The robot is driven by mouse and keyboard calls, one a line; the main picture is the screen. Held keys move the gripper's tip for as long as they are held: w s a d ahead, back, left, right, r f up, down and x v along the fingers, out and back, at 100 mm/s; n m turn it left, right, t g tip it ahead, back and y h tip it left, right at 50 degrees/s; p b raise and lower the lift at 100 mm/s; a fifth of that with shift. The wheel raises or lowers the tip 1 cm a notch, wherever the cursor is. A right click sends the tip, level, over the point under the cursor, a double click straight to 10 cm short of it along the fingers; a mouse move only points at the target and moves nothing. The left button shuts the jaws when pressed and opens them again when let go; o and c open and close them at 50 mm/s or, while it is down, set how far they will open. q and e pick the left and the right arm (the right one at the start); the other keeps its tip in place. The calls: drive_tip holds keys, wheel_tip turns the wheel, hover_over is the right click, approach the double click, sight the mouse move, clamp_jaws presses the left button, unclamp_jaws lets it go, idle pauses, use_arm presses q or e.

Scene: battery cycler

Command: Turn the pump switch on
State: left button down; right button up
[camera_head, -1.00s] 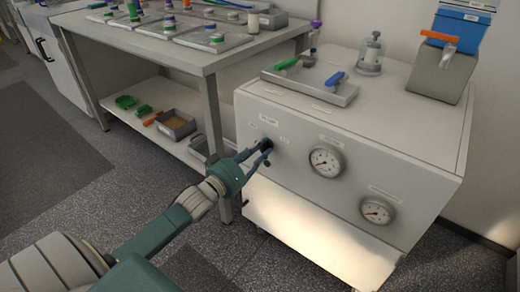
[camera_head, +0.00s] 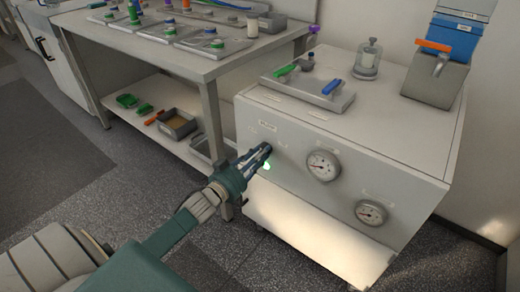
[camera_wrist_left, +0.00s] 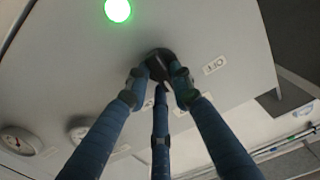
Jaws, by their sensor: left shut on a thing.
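The pump switch is a dark knob (camera_wrist_left: 158,62) on the front panel of the white cabinet (camera_head: 300,204), with an OFF label (camera_wrist_left: 214,65) beside it in the left wrist view. My left gripper (camera_head: 266,150) reaches the panel from the left, and its fingers (camera_wrist_left: 160,74) are closed around the knob. The fingers hide most of the knob in the head view. A round green lamp (camera_wrist_left: 118,10) glows on the panel; it also shows as a green glow beside the gripper in the head view (camera_head: 267,165). My right gripper is not in view.
Two dial gauges, one upper (camera_head: 322,165) and one lower (camera_head: 370,213), sit right of the switch. A tray (camera_head: 330,100) and a glass vessel (camera_head: 367,58) stand on the cabinet. A workbench (camera_head: 190,62) stands behind on the left.

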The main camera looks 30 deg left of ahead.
use_arm(q)
drive_tip(key=shift+d+f+m+p, duration=0.1)
drive_tip(key=shift+m+p, duration=0.6)
drive_tip(key=shift+m, duration=1.9)
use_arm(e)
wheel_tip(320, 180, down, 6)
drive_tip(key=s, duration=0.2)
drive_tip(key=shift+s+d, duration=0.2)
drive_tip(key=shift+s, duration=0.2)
use_arm(q)
drive_tip(key=c, duration=1.5)
unclamp_jaws()
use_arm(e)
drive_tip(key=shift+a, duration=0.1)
use_arm(q)
drive_tip(key=s, duration=0.8)
drive_tip(key=s+a, duration=0.1)
drive_tip(key=s, duration=0.3)
